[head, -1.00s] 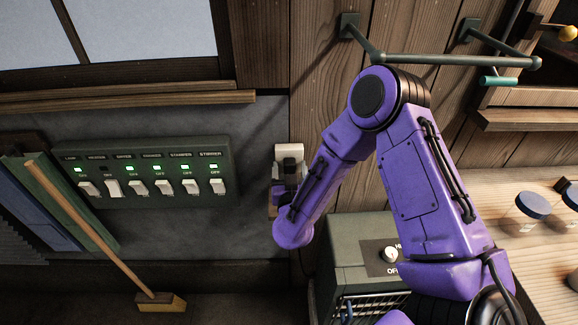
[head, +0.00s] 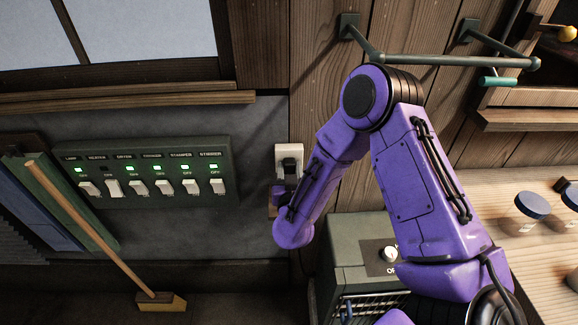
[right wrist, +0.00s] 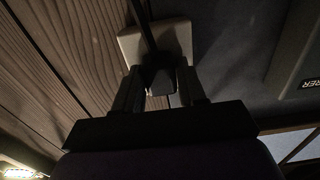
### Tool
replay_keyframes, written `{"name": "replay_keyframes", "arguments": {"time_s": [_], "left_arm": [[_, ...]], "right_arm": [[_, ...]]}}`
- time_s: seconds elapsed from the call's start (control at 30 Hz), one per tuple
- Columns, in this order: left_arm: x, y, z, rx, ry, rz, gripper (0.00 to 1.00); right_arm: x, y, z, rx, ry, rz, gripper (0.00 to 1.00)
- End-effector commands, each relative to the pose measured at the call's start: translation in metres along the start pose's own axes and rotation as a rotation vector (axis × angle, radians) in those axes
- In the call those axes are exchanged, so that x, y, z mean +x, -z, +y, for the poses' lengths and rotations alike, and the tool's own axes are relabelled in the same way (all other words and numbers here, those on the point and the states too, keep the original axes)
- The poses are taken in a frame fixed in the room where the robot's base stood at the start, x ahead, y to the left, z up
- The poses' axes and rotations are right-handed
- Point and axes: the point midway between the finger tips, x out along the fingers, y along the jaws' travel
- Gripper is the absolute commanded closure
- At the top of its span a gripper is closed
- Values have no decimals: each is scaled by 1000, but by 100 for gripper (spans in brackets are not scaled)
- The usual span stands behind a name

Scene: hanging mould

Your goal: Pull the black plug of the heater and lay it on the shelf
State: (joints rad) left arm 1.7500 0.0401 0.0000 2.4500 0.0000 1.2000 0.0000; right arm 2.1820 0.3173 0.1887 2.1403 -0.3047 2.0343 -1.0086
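My right gripper (head: 288,184) is at the pale wall socket (head: 289,153), on the wooden post right of the switch panel. In the right wrist view its two fingers (right wrist: 158,88) sit on either side of the black plug (right wrist: 159,78), seemingly against it. A dark cable runs from the plug past the pale socket plate (right wrist: 128,45). I cannot tell whether the plug is fully seated. The heater (head: 350,237) is a grey-green box below, partly hidden by my arm. A wooden shelf (head: 530,119) is at the right. My left gripper is out of view.
A switch panel (head: 150,143) with several green lights is left of the socket. A rail (head: 450,61) juts out above my right arm. Jars (head: 530,208) stand on a wooden surface (head: 485,185) at the right.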

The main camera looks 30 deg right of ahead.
Motion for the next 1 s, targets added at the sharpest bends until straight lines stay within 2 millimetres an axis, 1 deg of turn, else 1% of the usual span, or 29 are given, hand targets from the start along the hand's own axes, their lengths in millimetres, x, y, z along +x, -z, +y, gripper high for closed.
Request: {"name": "replay_keyframes", "arguments": {"time_s": [0.17, 1.0], "left_arm": [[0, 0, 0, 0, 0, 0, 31], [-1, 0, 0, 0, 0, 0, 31]], "right_arm": [[-1, 0, 0, 0, 0, 0, 100], [-35, 0, 0, 0, 1, 0, 100]]}}
